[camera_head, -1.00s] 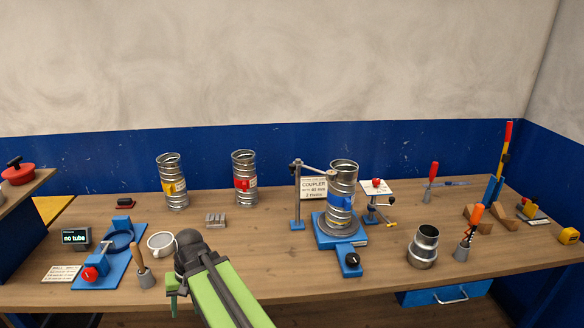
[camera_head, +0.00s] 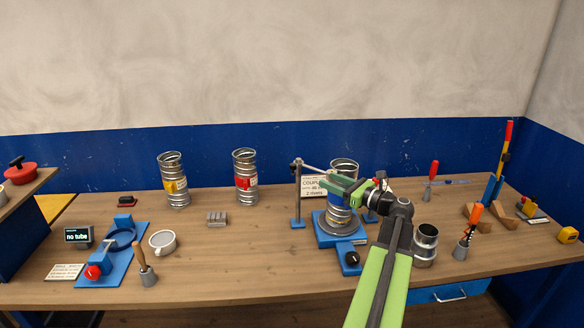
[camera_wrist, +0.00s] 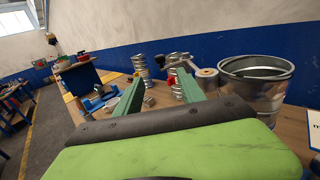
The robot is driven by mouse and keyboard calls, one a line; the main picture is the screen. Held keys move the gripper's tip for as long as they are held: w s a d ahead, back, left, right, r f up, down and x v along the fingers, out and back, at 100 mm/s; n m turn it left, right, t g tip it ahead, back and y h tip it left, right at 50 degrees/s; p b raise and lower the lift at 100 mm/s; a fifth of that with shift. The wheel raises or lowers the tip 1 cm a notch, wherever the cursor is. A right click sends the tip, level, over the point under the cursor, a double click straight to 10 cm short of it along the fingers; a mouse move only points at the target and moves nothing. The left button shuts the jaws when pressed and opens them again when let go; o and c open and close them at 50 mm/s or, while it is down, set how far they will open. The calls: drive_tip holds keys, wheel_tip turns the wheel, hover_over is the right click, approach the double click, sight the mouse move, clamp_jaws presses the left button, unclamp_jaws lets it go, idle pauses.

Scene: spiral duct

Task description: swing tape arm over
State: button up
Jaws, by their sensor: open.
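A grey post (camera_head: 297,200) stands left of the ridged metal tube (camera_head: 338,212). Its thin tape arm (camera_head: 314,167) reaches right toward the tube's top. In the wrist view a pale roll (camera_wrist: 207,74) at the end of a dark arm shows just left of the tube's open rim (camera_wrist: 262,95). The tube stands upright on a blue turntable base (camera_head: 338,242). My gripper (camera_head: 326,183) is open and empty, in front of the tube's upper part and pointing left. Its two green fingers (camera_wrist: 160,82) show in the wrist view. My gripper hides part of the tube and sign.
A small stand with a red knob (camera_head: 381,177) is close behind my wrist. A metal coupler (camera_head: 426,245) stands front right. Two more tubes, with yellow (camera_head: 173,182) and red (camera_head: 245,178) labels, stand back left. The bench between the white cup (camera_head: 162,243) and the turntable is mostly clear.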

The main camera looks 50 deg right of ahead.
sight(293, 165)
drive_tip(key=w, duration=0.5)
drive_tip(key=w+a, duration=0.1)
drive_tip(key=w, duration=1)
drive_tip(key=shift+w+a, duration=0.15)
drive_tip(key=shift+w, duration=0.25)
clamp_jaws()
drive_tip(key=shift+f, duration=0.1)
drive_tip(key=shift+s, duration=0.15)
idle(0.4)
